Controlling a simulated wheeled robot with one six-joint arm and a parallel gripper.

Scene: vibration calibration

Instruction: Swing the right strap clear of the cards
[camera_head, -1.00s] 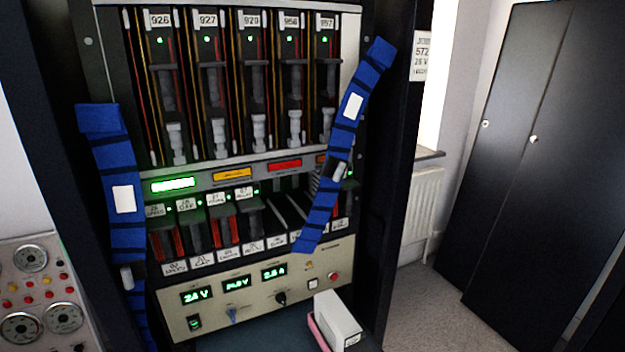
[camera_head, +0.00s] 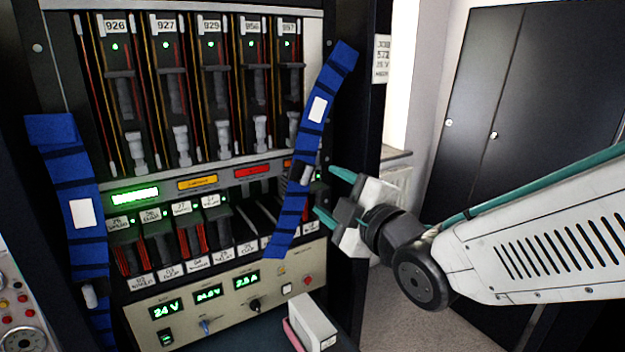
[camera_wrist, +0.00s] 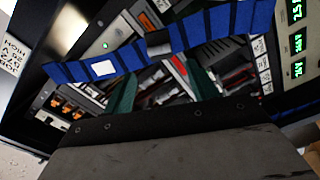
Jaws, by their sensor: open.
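The right strap (camera_head: 312,130) is blue with dark bands, a white label and a small grey fitting (camera_head: 305,176). It hangs slantwise from upper right to lower left across the right end of the card rows. My gripper (camera_head: 326,194) is open, just right of the strap at the fitting's height. In the wrist view the strap (camera_wrist: 225,25) crosses beyond the two teal fingertips (camera_wrist: 162,70); I cannot tell whether they touch it. The upper cards (camera_head: 170,95) stand in a labelled row; the lower cards (camera_head: 185,235) are partly hidden by the strap.
A second blue strap (camera_head: 75,180) hangs at the rack's left side. Below the cards is a panel (camera_head: 225,290) with green readouts and knobs. A white box (camera_head: 312,325) lies on the shelf below. Dark cabinets (camera_head: 530,110) stand at the right.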

